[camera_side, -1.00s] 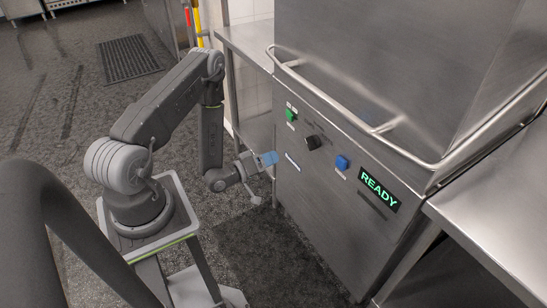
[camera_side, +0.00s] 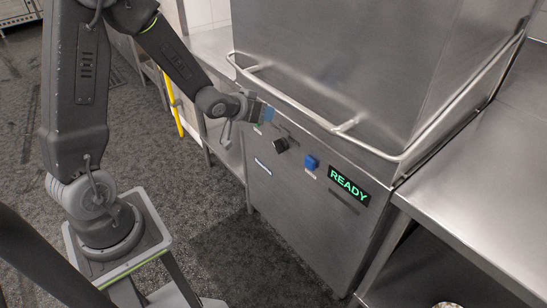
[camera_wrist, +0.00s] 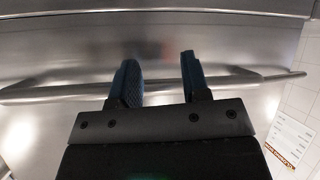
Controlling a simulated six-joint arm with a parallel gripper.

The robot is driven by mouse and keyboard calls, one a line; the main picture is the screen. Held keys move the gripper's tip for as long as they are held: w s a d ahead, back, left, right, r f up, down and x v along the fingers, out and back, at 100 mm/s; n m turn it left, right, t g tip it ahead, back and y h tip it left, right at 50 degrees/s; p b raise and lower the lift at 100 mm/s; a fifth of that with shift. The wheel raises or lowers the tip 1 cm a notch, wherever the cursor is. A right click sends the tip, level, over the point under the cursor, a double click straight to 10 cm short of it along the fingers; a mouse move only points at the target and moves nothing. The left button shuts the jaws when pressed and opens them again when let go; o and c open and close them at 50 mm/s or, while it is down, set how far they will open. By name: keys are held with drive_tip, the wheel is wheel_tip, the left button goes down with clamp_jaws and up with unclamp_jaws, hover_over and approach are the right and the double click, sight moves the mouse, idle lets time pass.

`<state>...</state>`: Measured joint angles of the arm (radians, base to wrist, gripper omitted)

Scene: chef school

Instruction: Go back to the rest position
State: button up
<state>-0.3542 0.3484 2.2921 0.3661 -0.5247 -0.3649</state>
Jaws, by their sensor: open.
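My gripper (camera_side: 268,114) is in front of the steel dishwasher's (camera_side: 330,50) front, near the left end of its long bar handle (camera_side: 300,112). In the wrist view my gripper (camera_wrist: 160,80) has two blue-padded fingers spread apart with nothing between them. The bar handle (camera_wrist: 50,92) runs across the wrist view behind the fingers; I cannot tell whether they touch it.
The panel has a black knob (camera_side: 281,145), a blue button (camera_side: 311,162) and a display (camera_side: 348,186) reading READY. A steel counter (camera_side: 460,190) stands at right, another (camera_side: 205,50) behind at left. The floor (camera_side: 195,220) in front is clear. A paper notice (camera_wrist: 288,138) hangs on the tiles.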

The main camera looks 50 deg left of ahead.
drive_tip(key=s+d+r+m+g, duration=0.1)
drive_tip(key=s+d+r+g, duration=0.2)
drive_tip(key=s+d+r, duration=0.45)
drive_tip(key=s+d+r+m+g, duration=0.1)
drive_tip(key=s+d+r, duration=0.1)
drive_tip(key=s, duration=0.6)
drive_tip(key=s+d+r+m+g+h, duration=0.1)
drive_tip(key=s+d+r, duration=0.2)
drive_tip(key=s+r, duration=0.2)
drive_tip(key=s, duration=0.3)
drive_tip(key=shift+d+r+g+h, duration=0.15)
drive_tip(key=shift+d+g+h, duration=0.15)
drive_tip(key=shift+g, duration=0.1)
drive_tip(key=shift+c, duration=0.3)
